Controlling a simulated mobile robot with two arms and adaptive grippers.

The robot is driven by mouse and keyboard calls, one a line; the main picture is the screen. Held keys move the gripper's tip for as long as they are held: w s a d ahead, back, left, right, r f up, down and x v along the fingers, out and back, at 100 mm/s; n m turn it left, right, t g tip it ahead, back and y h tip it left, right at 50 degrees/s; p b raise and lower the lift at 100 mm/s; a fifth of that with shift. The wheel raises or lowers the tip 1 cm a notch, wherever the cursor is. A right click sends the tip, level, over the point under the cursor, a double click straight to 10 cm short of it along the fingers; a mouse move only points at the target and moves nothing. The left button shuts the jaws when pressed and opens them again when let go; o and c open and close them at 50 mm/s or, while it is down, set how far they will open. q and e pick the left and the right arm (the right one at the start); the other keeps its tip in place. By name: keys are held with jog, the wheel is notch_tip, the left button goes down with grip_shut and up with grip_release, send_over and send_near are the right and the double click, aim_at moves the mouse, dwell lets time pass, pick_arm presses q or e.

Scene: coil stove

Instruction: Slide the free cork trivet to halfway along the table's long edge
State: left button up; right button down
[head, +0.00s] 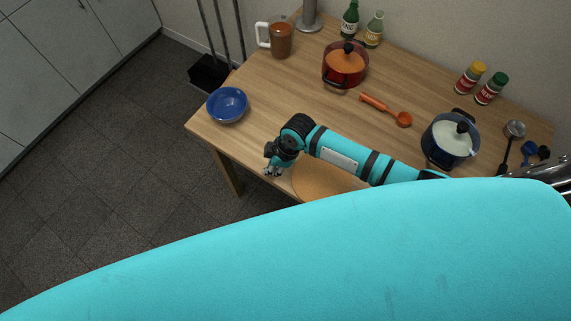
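A round, flat, tan cork trivet (312,184) lies on the wooden table (270,103) near its front edge. My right arm crosses above it, and my turquoise body hides its near side. My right gripper (273,173) points down just left of the trivet, close to the table's front edge. Its fingers are small and dark in this view, so I cannot tell their opening or whether they touch the trivet. My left gripper is not in view.
A blue bowl (228,104) stands at the left corner. A red pot (345,64), an orange ladle (385,108) and a dark blue pot (450,140) lie behind my arm. A mug (280,41), bottles and shakers line the back. The table between bowl and ladle is clear.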

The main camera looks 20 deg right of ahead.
aim_at(313, 170)
jog(key=d, duration=0.1)
jog(key=s+d+p, duration=0.1)
jog(key=d, duration=0.1)
jog(key=shift+d+r, duration=0.2)
jog(key=shift+d, duration=0.05)
jog(key=shift+s+d, duration=0.15)
jog(key=shift+d, duration=0.35)
jog(key=s+d, duration=0.1)
jog(key=d, duration=0.1)
jog(key=s+d+p, duration=0.1)
jog(key=d, duration=0.2)
jog(key=s+d, duration=0.1)
jog(key=d, duration=0.2)
jog(key=shift+p, duration=0.4)
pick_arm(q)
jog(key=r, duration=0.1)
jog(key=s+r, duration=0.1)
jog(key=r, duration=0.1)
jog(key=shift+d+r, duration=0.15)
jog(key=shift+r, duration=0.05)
pick_arm(e)
jog(key=shift+a, duration=0.15)
